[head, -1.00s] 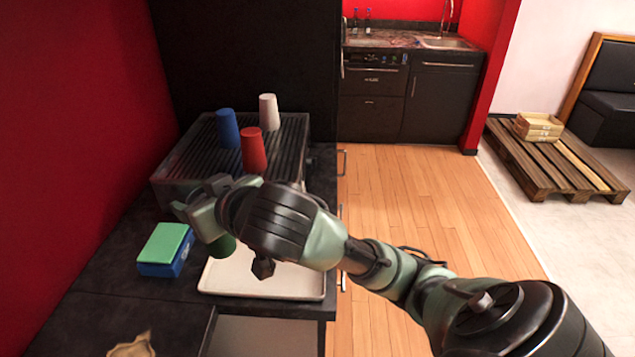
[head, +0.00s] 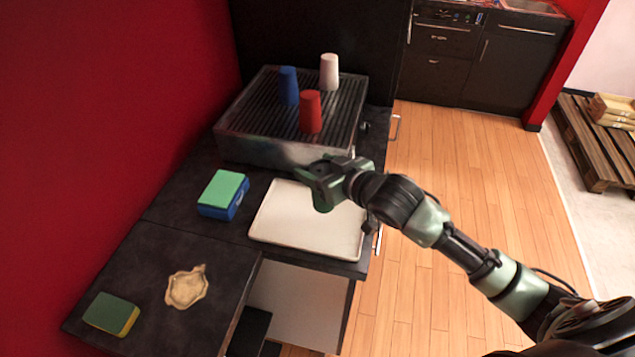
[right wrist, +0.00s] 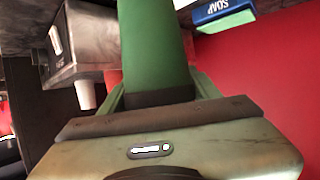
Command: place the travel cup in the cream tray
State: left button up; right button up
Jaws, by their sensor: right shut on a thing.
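The green travel cup (right wrist: 155,45) with a dark band fills the middle of the right wrist view, between the fingers of my right gripper (right wrist: 158,98). In the head view my right gripper (head: 322,186) is shut on it, over the back part of the cream tray (head: 295,232), and mostly hides the cup. The tray lies flat on the dark counter and its visible surface is empty. I cannot tell whether the cup touches the tray. My left gripper is not in view.
A ribbed metal machine (head: 270,150) behind the tray carries a blue cup (head: 288,86), a red cup (head: 310,112) and a white cup (head: 329,72). A blue soap box with a green top (head: 223,194) stands left of the tray. A sponge (head: 111,314) and a tan cloth-like piece (head: 186,287) lie nearer.

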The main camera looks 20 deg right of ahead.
jog(key=shift+f, duration=0.7)
notch_tip(320, 180, down, 4)
jog(key=shift+r, duration=0.2)
jog(key=shift+f, duration=0.2)
jog(key=shift+f, duration=0.15)
jog(key=o, duration=0.8)
